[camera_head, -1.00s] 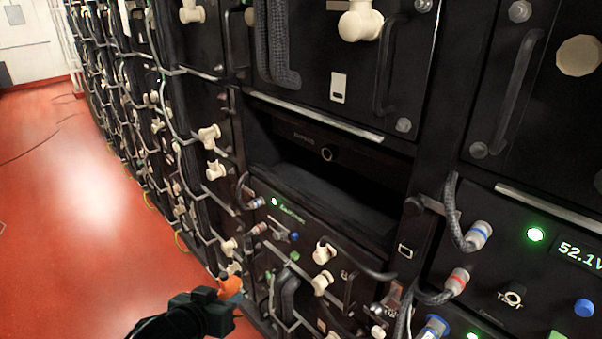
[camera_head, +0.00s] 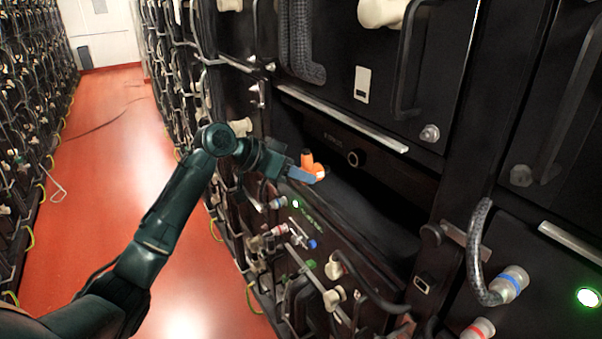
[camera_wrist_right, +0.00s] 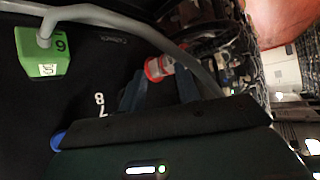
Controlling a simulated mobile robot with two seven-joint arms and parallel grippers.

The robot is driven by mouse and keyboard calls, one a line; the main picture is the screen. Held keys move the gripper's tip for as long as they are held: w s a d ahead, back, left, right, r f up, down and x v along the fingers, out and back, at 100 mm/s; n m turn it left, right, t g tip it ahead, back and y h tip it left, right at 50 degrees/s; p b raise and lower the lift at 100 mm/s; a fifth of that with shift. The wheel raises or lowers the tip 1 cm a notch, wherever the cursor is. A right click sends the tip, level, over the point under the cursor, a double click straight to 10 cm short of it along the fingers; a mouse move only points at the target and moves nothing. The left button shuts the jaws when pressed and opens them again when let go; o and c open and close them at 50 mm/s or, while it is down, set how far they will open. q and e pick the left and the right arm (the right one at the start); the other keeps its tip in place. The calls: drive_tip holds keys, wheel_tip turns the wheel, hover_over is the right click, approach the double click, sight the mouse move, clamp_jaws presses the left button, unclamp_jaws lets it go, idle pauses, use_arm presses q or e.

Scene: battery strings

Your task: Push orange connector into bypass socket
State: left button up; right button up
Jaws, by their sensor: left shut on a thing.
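My left gripper (camera_head: 301,174) is shut on the orange connector (camera_head: 307,160) in the head view, in front of the open bay of the rack. A dark round socket with a pale ring (camera_head: 353,158) sits on the bay's back panel, to the right of the connector and apart from it. It looks like the bypass socket, but the lettering beside it is blurred. In the right wrist view my right gripper (camera_wrist_right: 160,82) has its fingers apart. A red-ringed cable plug (camera_wrist_right: 158,68) shows near and between the fingertips; I cannot tell whether they touch it.
Below the bay, a panel (camera_head: 330,235) carries cream plugs, cables and a green light. A blue-ringed plug (camera_head: 510,283) and its cable stand out at right. In the right wrist view a green block (camera_wrist_right: 42,52) is at upper left.

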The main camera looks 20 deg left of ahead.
sight(312, 164)
drive_tip(key=shift+a, duration=0.1)
use_arm(q)
drive_tip(key=shift+w+d+r+p, duration=0.2)
drive_tip(key=shift+w+d+p, duration=0.15)
drive_tip(key=shift+w+p, duration=0.15)
drive_tip(key=shift+w+d+f, duration=0.1)
drive_tip(key=shift+w+d, duration=1.1)
drive_tip(key=shift+w, duration=0.3)
drive_tip(key=shift+w+d, duration=0.2)
drive_tip(key=shift+w, duration=0.1)
use_arm(e)
drive_tip(key=shift+w+d+r, duration=0.1)
drive_tip(key=shift+d+r, duration=0.05)
drive_tip(key=shift+d, duration=0.15)
drive_tip(key=shift+s+r, duration=0.1)
drive_tip(key=shift+s, duration=0.1)
use_arm(q)
drive_tip(key=shift+p, duration=0.45)
use_arm(e)
drive_tip(key=shift+r, duration=0.25)
